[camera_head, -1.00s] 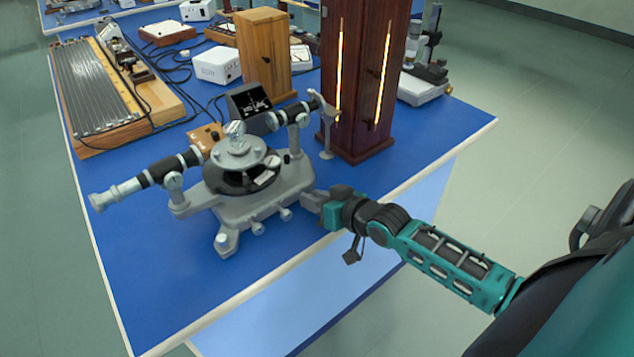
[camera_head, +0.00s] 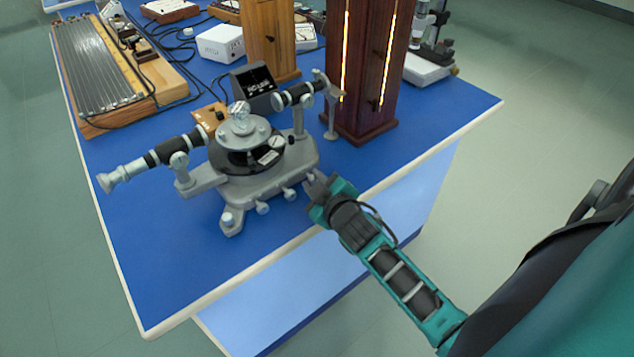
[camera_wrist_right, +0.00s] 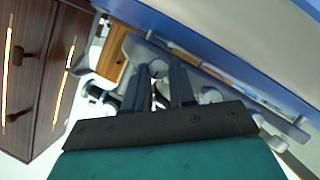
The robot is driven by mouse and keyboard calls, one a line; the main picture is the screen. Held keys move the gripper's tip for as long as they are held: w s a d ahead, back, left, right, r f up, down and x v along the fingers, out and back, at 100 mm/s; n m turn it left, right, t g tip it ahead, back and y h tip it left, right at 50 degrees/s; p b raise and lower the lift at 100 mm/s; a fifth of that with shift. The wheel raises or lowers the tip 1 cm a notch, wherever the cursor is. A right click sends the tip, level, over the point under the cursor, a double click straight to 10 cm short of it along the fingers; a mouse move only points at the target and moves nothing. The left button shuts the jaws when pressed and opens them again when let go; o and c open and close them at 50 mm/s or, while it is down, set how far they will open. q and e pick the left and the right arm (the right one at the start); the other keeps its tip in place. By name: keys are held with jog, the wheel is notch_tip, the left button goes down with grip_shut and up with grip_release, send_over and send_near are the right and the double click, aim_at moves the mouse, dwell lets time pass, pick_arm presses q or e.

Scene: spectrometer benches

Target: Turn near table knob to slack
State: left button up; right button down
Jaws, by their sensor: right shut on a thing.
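A grey spectrometer (camera_head: 270,186) with two telescope-like tubes and a round central table stands near the front edge of the blue table. Several small knobs line the front of its base, among them a left knob (camera_head: 228,219), a middle knob (camera_head: 262,208) and another knob (camera_head: 289,194). My right gripper (camera_head: 315,184) is at the right end of this row, shut on a knob there that its fingers mostly hide. In the right wrist view, the dark fingers (camera_wrist_right: 160,84) point at the grey base, with a pale part between them. My left gripper is not in view.
A dark wooden cabinet (camera_head: 365,75) with glowing slits stands right of the spectrometer, behind my right gripper. A small black display (camera_head: 252,82) and a white box (camera_head: 220,43) stand behind it. The blue tabletop (camera_head: 175,265) is clear at front left.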

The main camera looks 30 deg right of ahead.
jog(key=shift+a+n, duration=0.1)
jog(key=shift+n, duration=0.3)
jog(key=shift+h, duration=0.3)
jog(key=c, duration=0.9)
grip_release()
jog(key=shift+c, duration=0.2)
jog(key=v, duration=1.2)
jog(key=shift+s, duration=0.45)
jog(key=shift+f, duration=0.15)
